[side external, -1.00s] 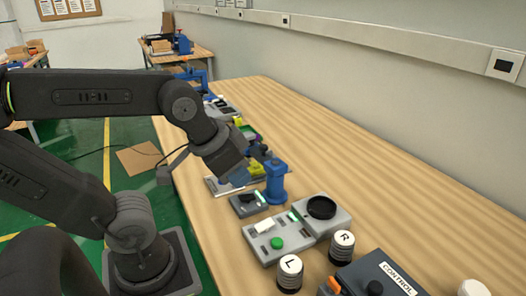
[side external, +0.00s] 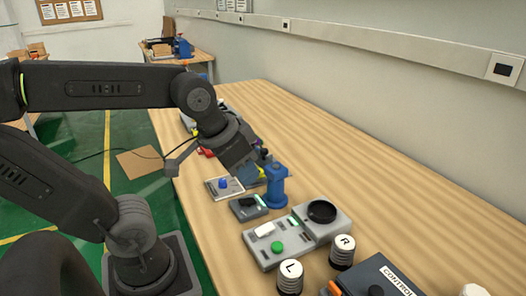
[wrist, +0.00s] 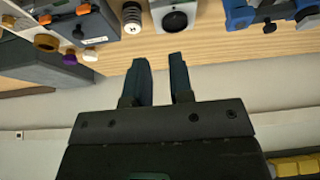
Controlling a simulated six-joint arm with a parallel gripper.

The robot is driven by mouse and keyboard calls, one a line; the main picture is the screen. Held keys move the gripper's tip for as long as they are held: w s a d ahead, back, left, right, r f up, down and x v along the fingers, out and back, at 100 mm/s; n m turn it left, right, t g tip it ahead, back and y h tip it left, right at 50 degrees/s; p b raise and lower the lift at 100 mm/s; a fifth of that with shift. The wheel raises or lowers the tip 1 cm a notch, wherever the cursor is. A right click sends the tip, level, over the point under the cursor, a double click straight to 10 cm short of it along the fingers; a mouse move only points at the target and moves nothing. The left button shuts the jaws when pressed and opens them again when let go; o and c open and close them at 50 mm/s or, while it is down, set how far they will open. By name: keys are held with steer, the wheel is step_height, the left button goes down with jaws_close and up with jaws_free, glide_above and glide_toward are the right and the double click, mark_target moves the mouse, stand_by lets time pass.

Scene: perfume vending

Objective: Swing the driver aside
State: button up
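A blue post (side external: 276,186) with a darker head near its top stands on the bench beside a small dark block (side external: 248,207). It looks like the driver's stand, but I cannot make out the driver itself clearly. In the wrist view, blue and dark parts (wrist: 243,14) show at the upper right edge. My gripper (side external: 249,174) is just left of the post's top in the side view; I cannot tell whether they touch. In the wrist view its two fingers (wrist: 158,62) are apart with nothing between them.
A grey panel (side external: 263,248) with a green button and a black round dish (side external: 322,211) stands nearer the camera. Beside it are an L cap (side external: 290,269), an R cap (side external: 344,243) and a control box (side external: 372,280).

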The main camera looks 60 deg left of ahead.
steer(key=o, duration=0.6)
steer(key=w+a+r+n+g, duration=0.1)
steer(key=w+a, duration=0.2)
steer(key=w+a+r+g, duration=0.1)
steer(key=w+a, duration=0.2)
steer(key=w, duration=0.1)
steer(key=w+a+r+n, duration=0.1)
steer(key=w+a, duration=0.2)
steer(key=shift+w+a+r+n+g+y, duration=0.3)
steer(key=shift+a+r+g, duration=0.05)
steer(key=shift+g, duration=0.05)
steer(key=n+g, duration=0.2)
steer(key=n, duration=0.1)
glide_above(264, 149)
step_height(264, 149, down, 3)
steer(key=shift+h, duration=0.4)
step_height(264, 149, down, 14)
steer(key=shift+s+d+r, duration=0.1)
steer(key=shift+r, duration=0.15)
steer(key=shift+c, duration=0.4)
jaws_close()
